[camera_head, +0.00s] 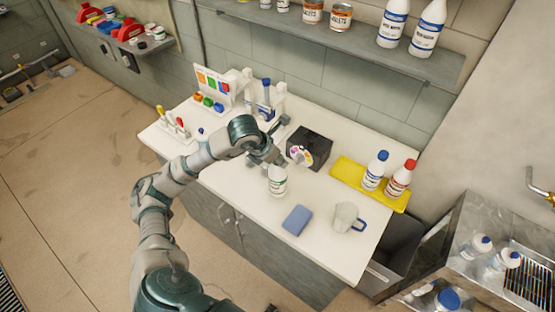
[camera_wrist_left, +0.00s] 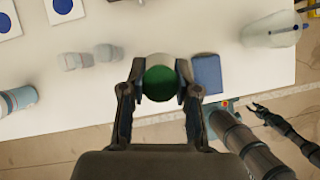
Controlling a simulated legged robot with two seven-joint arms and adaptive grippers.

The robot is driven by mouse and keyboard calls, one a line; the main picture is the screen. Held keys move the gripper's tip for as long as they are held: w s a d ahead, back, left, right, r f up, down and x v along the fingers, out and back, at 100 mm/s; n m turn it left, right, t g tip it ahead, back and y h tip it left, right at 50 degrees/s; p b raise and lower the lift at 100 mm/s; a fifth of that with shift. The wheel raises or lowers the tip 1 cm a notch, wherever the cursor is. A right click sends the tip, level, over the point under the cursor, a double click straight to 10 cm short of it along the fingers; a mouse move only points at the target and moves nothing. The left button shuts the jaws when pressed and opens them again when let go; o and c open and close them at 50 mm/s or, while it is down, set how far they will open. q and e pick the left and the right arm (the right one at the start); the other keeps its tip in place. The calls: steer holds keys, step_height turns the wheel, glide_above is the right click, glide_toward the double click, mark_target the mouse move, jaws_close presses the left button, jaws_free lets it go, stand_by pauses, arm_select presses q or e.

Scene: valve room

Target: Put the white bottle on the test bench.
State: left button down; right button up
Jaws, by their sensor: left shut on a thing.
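The white bottle (camera_head: 277,183) with green print on its label is upright over the front middle of the white-topped test bench (camera_head: 240,190). My left gripper (camera_head: 270,160) is shut on its upper part. In the left wrist view the bottle's green cap (camera_wrist_left: 158,83) sits between the two fingers. Whether the bottle's base touches the bench top I cannot tell. My right gripper (camera_wrist_left: 258,110) shows small and dark at the lower right of the left wrist view, off the bench; its finger opening is unclear.
A yellow tray (camera_head: 350,173) holds blue-capped and red-capped bottles. A black box (camera_head: 309,147) is behind. A shelf (camera_head: 370,53) overhangs the back. The bench's front left is clear.

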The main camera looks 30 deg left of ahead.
arm_select(q)
steer(key=shift+w+a, duration=0.15)
steer(key=shift+w, duration=0.6)
steer(key=d+f, duration=0.1)
steer(key=f, duration=0.2)
steer(key=shift+d+p, duration=0.3)
steer(key=shift+d, duration=0.05)
steer(key=shift+a+f, duration=0.1)
steer(key=shift+a, duration=0.3)
steer(key=c, duration=1.3)
jaws_free()
steer(key=shift+a+f, duration=0.2)
steer(key=shift+a, duration=0.05)
steer(key=o, duration=0.5)
steer(key=shift+a, duration=0.3)
steer(key=shift+c, duration=0.2)
steer(key=shift+d+r, duration=0.15)
steer(key=shift+d, duration=0.4)
steer(key=shift+d+r, duration=0.15)
steer(key=shift+r, duration=0.2)
steer(key=v, duration=0.5)
steer(key=shift+b, duration=0.3)
steer(key=v, duration=0.6)
steer(key=shift+s, duration=0.25)
arm_select(e)
steer(key=shift+d+f, duration=0.15)
steer(key=shift+d, duration=0.25)
